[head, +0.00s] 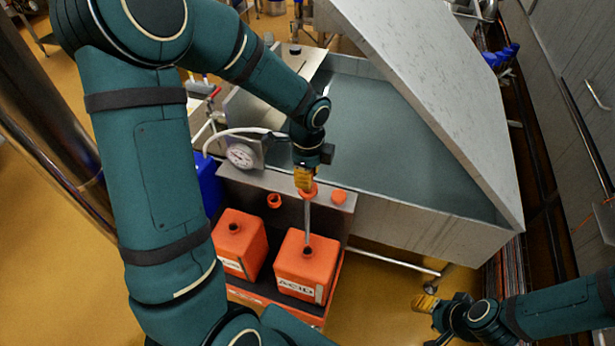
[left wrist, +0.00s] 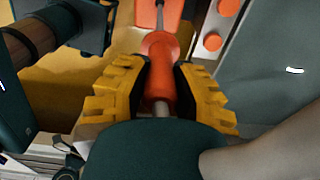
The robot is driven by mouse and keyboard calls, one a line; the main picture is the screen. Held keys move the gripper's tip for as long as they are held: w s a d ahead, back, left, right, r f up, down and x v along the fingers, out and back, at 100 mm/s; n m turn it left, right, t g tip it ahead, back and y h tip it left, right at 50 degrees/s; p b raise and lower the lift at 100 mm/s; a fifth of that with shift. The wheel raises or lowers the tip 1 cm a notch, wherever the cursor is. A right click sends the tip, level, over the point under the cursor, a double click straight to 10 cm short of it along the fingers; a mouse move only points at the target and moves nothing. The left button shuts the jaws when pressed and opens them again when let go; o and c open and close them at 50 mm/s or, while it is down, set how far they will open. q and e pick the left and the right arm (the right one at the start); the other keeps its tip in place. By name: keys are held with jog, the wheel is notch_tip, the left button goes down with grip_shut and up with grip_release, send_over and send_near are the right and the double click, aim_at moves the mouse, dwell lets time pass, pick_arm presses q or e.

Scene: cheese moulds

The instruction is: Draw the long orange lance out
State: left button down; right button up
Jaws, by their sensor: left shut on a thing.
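The long orange lance has an orange head (head: 309,191) and a thin grey tube (head: 307,222). The tube runs down to the neck of the orange can marked ACID (head: 292,268), and its lower end is hidden there. My left gripper (head: 304,179) is shut on the orange head above the can. In the left wrist view my left gripper's yellow fingers (left wrist: 157,88) sit on both sides of the orange head (left wrist: 159,68). My right gripper (head: 425,303) is at the lower right, apart from the cans; its finger gap is unclear.
A second orange can (head: 240,238) stands left of the ACID can. A round gauge (head: 241,156) is at the left, and a large steel vat (head: 400,215) stands behind.

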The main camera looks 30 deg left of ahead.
pick_arm(q)
notch_tip(320, 180, up, 16)
dwell(2.9)
jog(key=shift+f, duration=0.15)
